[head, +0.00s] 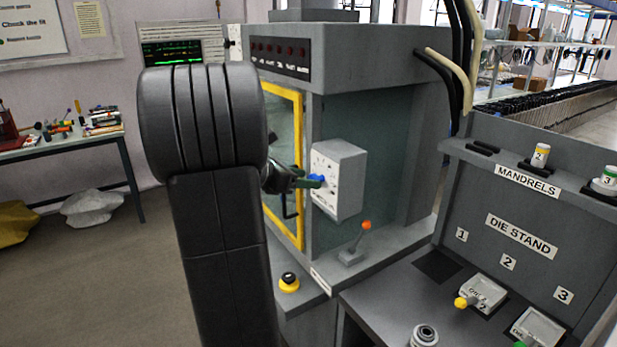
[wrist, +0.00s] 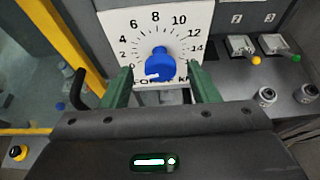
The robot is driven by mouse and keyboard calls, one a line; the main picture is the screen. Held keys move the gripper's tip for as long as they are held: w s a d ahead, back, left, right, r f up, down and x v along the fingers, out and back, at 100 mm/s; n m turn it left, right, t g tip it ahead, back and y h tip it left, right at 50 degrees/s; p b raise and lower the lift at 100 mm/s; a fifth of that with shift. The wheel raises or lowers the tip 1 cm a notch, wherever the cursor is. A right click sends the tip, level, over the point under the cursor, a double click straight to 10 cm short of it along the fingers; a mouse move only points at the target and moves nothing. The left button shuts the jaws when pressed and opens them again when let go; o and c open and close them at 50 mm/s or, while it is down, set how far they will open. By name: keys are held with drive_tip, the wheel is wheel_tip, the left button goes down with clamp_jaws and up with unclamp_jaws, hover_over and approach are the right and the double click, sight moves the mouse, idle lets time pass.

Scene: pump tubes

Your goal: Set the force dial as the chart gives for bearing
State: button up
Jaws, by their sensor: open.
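The force dial is a blue knob (wrist: 160,62) on a white panel with a printed scale marked from low numbers at left to 14 at right. A white mark shows on the knob's lower left; the exact value it points to is hard to tell. In the head view the knob (head: 317,177) is on the front of a grey-white box (head: 345,178), partly hidden by my gripper. My gripper (wrist: 160,70) is open, its green fingers on either side of the knob with gaps showing. I cannot tell how close the tips are in depth. No readable chart for bearing shows.
A yellow-framed door (head: 297,225) stands left of the dial box. An orange-topped lever (head: 365,226) and a yellow-based button (head: 289,282) are below. The die stand (head: 520,238) is at right. A wall board (head: 30,30) and small sheet (head: 89,19) are at upper left.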

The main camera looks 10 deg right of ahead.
drive_tip(key=shift+x, duration=0.95)
drive_tip(key=c, duration=0.9)
drive_tip(key=shift+c, duration=0.2)
drive_tip(key=shift+f+b, duration=0.15)
drive_tip(key=shift+b, duration=0.5)
